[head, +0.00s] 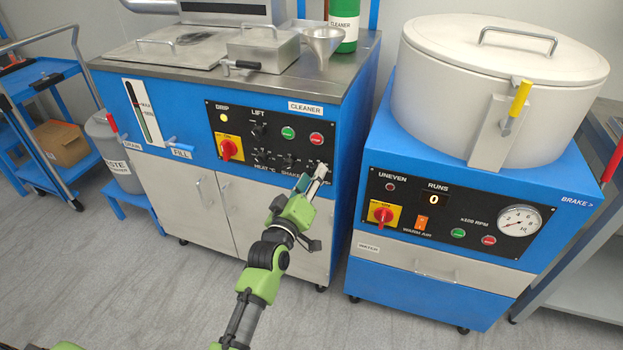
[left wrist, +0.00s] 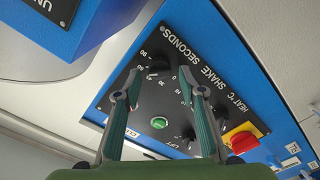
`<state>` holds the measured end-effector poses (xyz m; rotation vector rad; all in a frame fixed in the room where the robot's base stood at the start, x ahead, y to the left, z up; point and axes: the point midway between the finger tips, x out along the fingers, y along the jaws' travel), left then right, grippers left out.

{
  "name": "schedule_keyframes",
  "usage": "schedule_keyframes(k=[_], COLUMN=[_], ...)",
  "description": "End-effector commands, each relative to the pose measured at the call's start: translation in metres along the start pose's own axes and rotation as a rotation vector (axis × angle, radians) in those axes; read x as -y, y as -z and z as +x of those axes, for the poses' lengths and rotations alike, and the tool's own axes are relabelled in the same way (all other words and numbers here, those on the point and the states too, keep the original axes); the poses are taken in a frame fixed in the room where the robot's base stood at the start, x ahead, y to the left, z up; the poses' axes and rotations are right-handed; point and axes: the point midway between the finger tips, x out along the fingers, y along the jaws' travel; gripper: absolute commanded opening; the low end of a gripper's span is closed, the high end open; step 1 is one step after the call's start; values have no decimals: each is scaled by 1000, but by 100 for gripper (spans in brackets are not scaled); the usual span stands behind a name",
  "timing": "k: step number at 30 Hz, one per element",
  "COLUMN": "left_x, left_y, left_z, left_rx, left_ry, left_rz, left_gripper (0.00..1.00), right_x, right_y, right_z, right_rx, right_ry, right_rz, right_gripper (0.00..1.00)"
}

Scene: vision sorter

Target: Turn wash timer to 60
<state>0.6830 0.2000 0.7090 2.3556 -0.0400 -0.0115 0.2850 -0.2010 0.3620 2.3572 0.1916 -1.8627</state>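The black control panel (head: 268,135) is on the front of the blue cleaner machine. In the left wrist view it appears turned round, with the labels HEAT, SHAKE and SECONDS. A black seconds knob (left wrist: 158,69) sits by SECONDS, with a printed scale around it; its exact setting is too small to read. The shake knob (left wrist: 186,86) is beside it. My left gripper (head: 315,174) is in front of the panel's lower right corner and hides part of it. In the wrist view my left gripper (left wrist: 165,82) is open, its fingers apart, with nothing seen held. My right gripper is not in view.
The panel also has a green button (head: 288,133), a red button (head: 316,139) and a red rotary switch (head: 227,149) on yellow. The blue spinner machine (head: 450,190) with a round white lid stands to the right, across a narrow gap. Grey floor is clear in front.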

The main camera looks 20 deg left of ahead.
Motion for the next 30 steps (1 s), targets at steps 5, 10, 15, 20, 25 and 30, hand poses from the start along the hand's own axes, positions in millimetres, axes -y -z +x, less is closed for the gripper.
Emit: schedule_keyframes(k=[5,10,15,20,25,30], left_x=[0,1,2,2,2,1], left_y=[-1,-2,-2,-2,-2,-1], left_z=[0,-2,-22,-56,-90,-112], left_rx=[2,3,4,5,4,3], left_ry=[1,2,3,4,3,2], left_rz=[1,0,0,0,0,1], left_gripper=[38,38,38,38,38,38], right_x=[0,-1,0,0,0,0], right_y=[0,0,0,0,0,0], right_z=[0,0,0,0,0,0], right_rx=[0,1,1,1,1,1], right_ry=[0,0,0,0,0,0], right_rz=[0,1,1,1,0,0], right_gripper=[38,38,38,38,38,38])
